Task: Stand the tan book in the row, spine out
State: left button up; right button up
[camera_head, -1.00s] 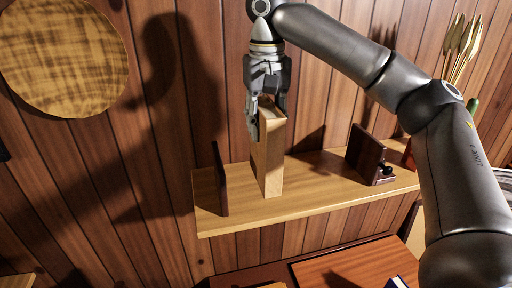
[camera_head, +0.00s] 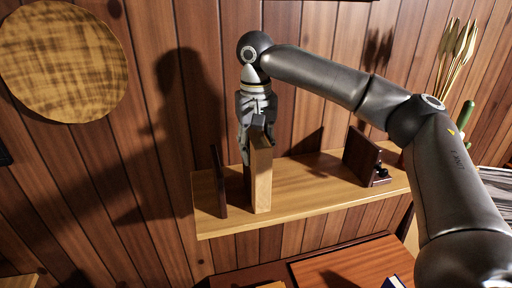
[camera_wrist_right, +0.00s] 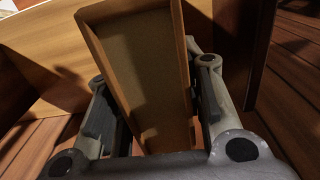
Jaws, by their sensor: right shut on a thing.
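The tan book (camera_head: 262,182) is upright on or just above the wooden shelf (camera_head: 318,186), near its front edge. A narrow pale face points outward. My right gripper (camera_head: 257,140) is shut on its upper part from above, one finger on each side. In the right wrist view the book (camera_wrist_right: 145,72) runs between the two fingers of the gripper (camera_wrist_right: 155,100). Whether its bottom touches the shelf I cannot tell. My left gripper is not in view.
A dark upright panel (camera_head: 219,182) stands left of the book with a small gap. Another dark bookend (camera_head: 361,155) with a black knob stands further right. Bare shelf lies between it and the book. Below is a reddish-brown surface (camera_head: 345,262).

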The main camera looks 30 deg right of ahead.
aim_at(255, 133)
jog(key=o, duration=1.2)
jog(key=shift+f, duration=0.1)
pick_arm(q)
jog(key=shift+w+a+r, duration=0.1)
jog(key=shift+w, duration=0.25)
pick_arm(e)
jog(key=shift+o, duration=0.2)
notch_tip(255, 133, up, 5)
jog(key=shift+a+r+b, duration=0.1)
jog(key=shift+r+b, duration=0.1)
jog(key=shift+b, duration=0.6)
notch_tip(255, 133, up, 6)
jog(key=shift+f+p, duration=0.1)
jog(key=shift+p, duration=0.6)
jog(key=shift+r, duration=0.55)
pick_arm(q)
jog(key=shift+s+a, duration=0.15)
pick_arm(e)
jog(key=shift+f, duration=0.1)
